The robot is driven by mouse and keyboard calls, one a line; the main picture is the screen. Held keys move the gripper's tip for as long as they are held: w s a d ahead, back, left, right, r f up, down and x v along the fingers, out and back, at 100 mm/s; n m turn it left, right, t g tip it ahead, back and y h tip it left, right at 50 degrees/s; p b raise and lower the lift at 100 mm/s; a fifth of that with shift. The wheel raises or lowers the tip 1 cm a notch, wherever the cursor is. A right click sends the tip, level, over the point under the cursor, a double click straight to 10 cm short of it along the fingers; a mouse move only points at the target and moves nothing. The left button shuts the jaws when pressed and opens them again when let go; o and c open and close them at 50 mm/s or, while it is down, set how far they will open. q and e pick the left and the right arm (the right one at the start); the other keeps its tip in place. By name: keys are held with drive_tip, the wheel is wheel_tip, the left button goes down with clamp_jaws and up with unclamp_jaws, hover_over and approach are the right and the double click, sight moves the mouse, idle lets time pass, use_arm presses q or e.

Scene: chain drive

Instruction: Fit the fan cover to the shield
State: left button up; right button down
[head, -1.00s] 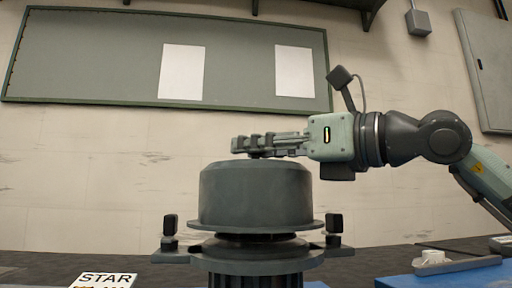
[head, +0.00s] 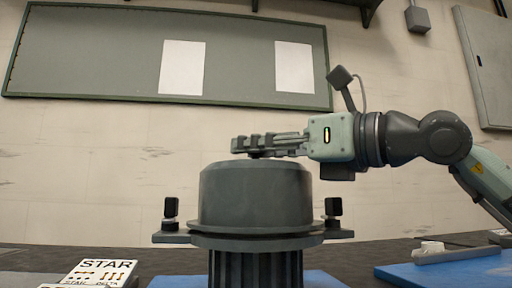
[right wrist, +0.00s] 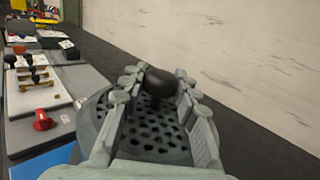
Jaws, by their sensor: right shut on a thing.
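The fan cover (head: 256,194) is a dark grey drum with a flared lower rim. My right gripper (head: 250,145) reaches in from the right above it and is shut on the black knob (right wrist: 160,80) on its top. The right wrist view shows the cover's perforated top (right wrist: 155,125) under the fingers. The shield (head: 256,241) is a flat grey flange with two side lugs, on top of a ribbed motor body (head: 256,269). The cover stands upright over the shield, with no clear gap; I cannot tell whether it is fully seated. My left gripper is out of view.
Black upright blocks (head: 171,207) stand on the lugs at both sides. A STAR card (head: 103,272) lies at lower left. A blue mat (head: 450,266) with a pale part is at right. The right wrist view shows tables with tools (right wrist: 36,80) at left.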

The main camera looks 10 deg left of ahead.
drive_tip(key=shift+f+b, duration=0.3)
drive_tip(key=c, duration=1.3)
unclamp_jaws()
drive_tip(key=shift+o, duration=1.2)
drive_tip(key=shift+f, duration=0.1)
drive_tip(key=r+v, duration=0.1)
drive_tip(key=v, duration=1.1)
drive_tip(key=shift+f, duration=0.35)
